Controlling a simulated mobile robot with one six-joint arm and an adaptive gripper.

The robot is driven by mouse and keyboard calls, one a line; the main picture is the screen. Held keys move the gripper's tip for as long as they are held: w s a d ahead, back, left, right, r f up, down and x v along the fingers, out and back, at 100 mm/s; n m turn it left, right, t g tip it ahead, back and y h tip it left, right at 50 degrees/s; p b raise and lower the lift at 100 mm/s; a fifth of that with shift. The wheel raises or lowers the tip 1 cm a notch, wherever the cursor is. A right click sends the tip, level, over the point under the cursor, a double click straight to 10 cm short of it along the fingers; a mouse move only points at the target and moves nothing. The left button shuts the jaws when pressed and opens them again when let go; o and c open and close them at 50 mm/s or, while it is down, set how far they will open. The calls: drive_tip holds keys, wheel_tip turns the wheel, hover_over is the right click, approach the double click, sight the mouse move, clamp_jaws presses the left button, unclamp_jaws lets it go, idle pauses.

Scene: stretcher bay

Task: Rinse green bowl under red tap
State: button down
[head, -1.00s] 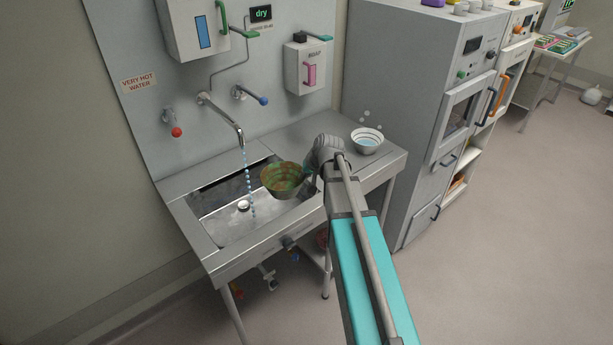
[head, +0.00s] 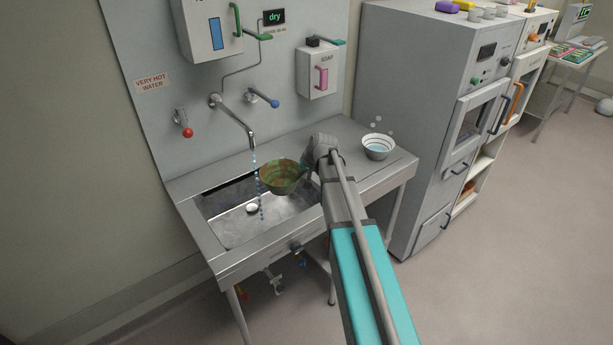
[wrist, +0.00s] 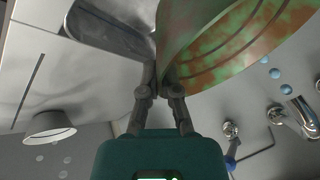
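The green bowl (head: 281,178), blotched with orange-brown, is held over the right part of the sink. My gripper (wrist: 165,82) is shut on its rim; the bowl fills the top right of the wrist view (wrist: 240,50). In the head view, my arm partly hides the gripper (head: 306,170). The red tap (head: 187,132) is on the wall, left of the spout (head: 238,122). Blue drops (head: 256,177) fall from the spout along the bowl's left edge; I cannot tell whether they touch it. The drops also show beside the bowl in the wrist view (wrist: 274,73).
The steel sink (head: 215,235) has a raised rim. A blue-knobbed tap (head: 275,104) is right of the spout. A white bowl (head: 378,152) of bluish liquid stands on the right counter. A soap dispenser (head: 318,75) and a grey cabinet (head: 410,110) are nearby. A sign reads "VERY HOT WATER" (head: 152,83).

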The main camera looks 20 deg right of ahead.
sight(289, 166)
drive_tip(key=shift+w+a+f+b, duration=0.25)
drive_tip(key=shift+w+a, duration=0.2)
drive_tip(key=shift+w, duration=0.7)
drive_tip(key=shift+w+a+f+b, duration=0.2)
drive_tip(key=shift+w+a, duration=0.25)
drive_tip(key=shift+w, duration=0.65)
drive_tip(key=shift+w+a+f+b, duration=0.25)
drive_tip(key=shift+w+a, duration=0.2)
drive_tip(key=shift+w, duration=0.7)
drive_tip(key=shift+w+d, duration=0.25)
drive_tip(key=shift+d, duration=0.3)
drive_tip(key=shift+s+a, duration=0.15)
drive_tip(key=shift+a, duration=0.05)
drive_tip(key=shift+s+a, duration=0.1)
drive_tip(key=shift+a, duration=0.2)
drive_tip(key=shift+s, duration=0.1)
drive_tip(key=s+d, duration=0.3)
drive_tip(key=s, duration=0.4)
drive_tip(key=shift+s, duration=0.15)
drive_tip(key=shift+r, duration=0.1)
idle(1.8)
